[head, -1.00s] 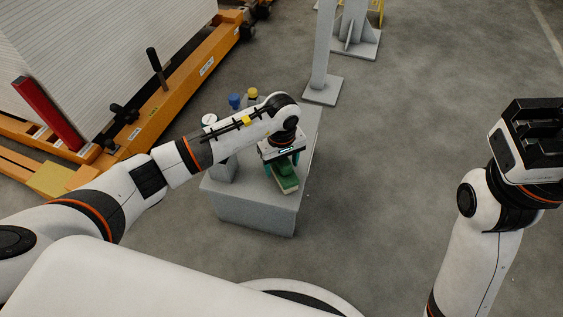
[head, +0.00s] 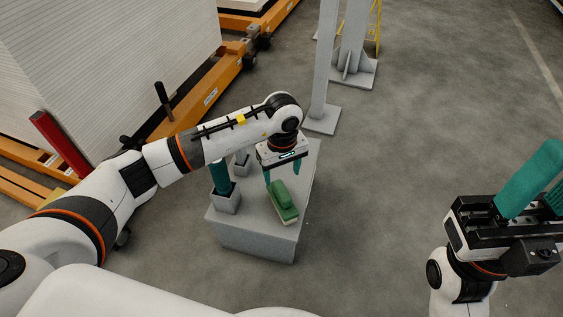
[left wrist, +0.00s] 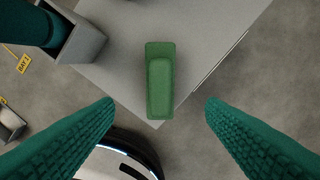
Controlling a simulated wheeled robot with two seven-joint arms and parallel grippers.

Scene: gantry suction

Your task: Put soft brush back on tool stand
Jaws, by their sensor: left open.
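The soft brush (head: 284,204), a green block with a pale lower edge, lies on the grey top of the tool stand (head: 262,222), close to its front right edge. My left gripper (head: 285,177) is open above it. In the left wrist view the brush (left wrist: 160,80) lies centred ahead of the gap between the two teal fingers (left wrist: 159,103), touching neither. A square grey holder (head: 226,203) on the stand holds a dark teal cylinder (head: 220,178). My right gripper (head: 530,190) is raised at the right edge, partly cut off; its opening cannot be told.
A second grey holder (head: 241,167) stands behind, partly hidden by my left arm. A grey post base (head: 321,122) is beyond the stand. Orange racking (head: 205,98) with stacked white panels (head: 110,60) fills the left. The floor right of the stand is clear.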

